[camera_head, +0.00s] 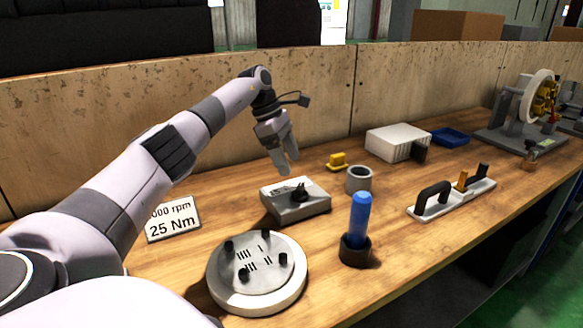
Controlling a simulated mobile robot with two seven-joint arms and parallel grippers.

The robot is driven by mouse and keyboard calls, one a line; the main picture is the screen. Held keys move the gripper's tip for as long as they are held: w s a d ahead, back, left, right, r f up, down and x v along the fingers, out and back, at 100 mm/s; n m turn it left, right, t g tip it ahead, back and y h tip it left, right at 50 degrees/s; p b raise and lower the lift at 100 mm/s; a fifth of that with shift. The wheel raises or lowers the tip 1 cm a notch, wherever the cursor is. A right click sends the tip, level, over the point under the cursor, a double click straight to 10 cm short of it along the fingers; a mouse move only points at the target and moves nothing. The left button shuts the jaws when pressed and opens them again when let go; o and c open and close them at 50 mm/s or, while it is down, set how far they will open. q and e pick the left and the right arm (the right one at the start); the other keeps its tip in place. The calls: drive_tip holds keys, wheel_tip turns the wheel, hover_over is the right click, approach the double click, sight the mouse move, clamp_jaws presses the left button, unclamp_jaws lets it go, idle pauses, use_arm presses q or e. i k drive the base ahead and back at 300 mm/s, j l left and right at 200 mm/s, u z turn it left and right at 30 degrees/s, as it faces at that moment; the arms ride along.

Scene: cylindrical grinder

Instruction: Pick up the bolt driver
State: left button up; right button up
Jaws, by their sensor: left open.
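A tool with an upright blue handle (361,214) stands in a black round base (355,251) near the front of the wooden bench; it looks like the bolt driver. No gripper touches it. My left gripper (289,165) is open and empty, with its fingers pointing down. It hangs behind and to the left of the blue handle, above or behind a grey box with a black knob (299,192). My right gripper is not in view.
A white box (397,142) and wooden back panel (420,85) lie behind. Bare bench shows right of the blue handle.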

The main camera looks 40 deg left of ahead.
sight(362, 200)
drive_tip(key=k+l, duration=0.35)
drive_tip(key=l, duration=0.15)
drive_tip(key=k+l, duration=0.4)
drive_tip(key=l, duration=0.1)
